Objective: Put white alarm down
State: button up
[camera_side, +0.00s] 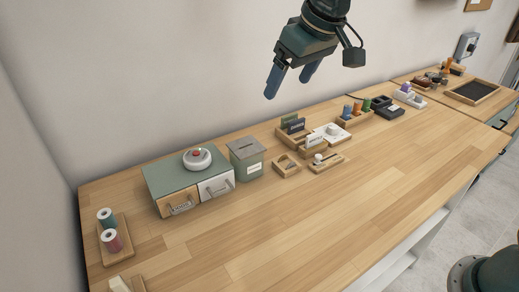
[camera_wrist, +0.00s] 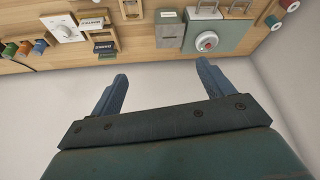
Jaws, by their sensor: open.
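The white alarm (camera_side: 197,157) is a round white device with a red button on top. It sits on the green top of a small two-drawer cabinet (camera_side: 158,178) at the left of the table. In the wrist view the alarm (camera_wrist: 206,41) shows near the top, beyond the fingers, on the green cabinet top (camera_wrist: 236,38). My gripper (camera_side: 290,84) is high above the back of the table, up and to the right of the alarm. Its blue fingers are apart with nothing between them, as the wrist view (camera_wrist: 160,90) also shows.
A green-grey slotted box (camera_side: 246,160) stands right of the cabinet. Small wooden trays (camera_side: 287,165) and card holders (camera_side: 296,128) stand further right. Thread spools (camera_side: 108,230) stand on a board at the left. The table's middle and front (camera_side: 300,220) are clear. A wall rises behind.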

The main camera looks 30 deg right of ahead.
jog(key=s+d+r+m, duration=0.1)
jog(key=s+d, duration=1)
jog(key=s, duration=0.2)
jog(key=s+d+f, duration=0.2)
jog(key=s+f, duration=0.1)
jog(key=s, duration=0.4)
jog(key=s+d+f+m+t+h, duration=0.1)
jog(key=s+d+f, duration=0.2)
jog(key=s, duration=0.3)
jog(key=shift+s, duration=0.35)
jog(key=shift+c, duration=0.2)
